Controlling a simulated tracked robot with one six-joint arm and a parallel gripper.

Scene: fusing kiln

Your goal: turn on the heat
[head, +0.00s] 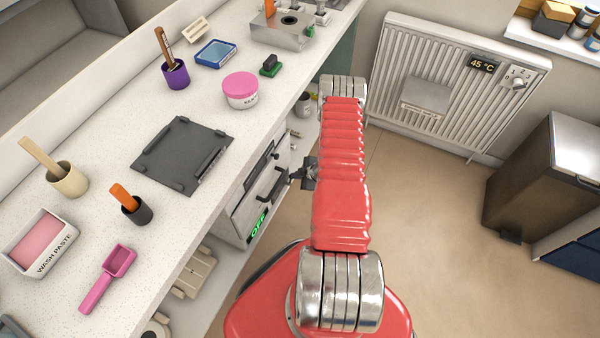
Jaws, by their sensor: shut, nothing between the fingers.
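My gripper (294,177) is dark, shut and empty. It appears close in front of the unit's front, near a dark handle (272,186); I cannot tell whether it touches. My red arm hides part of the gripper.
The white counter (90,130) at left holds a dark plate (183,152), a pink-lidded jar (240,90), a purple tool cup (175,75) and a wash paste tray (40,243). A brown bin (540,170) stands at right. The floor (430,230) between is clear.

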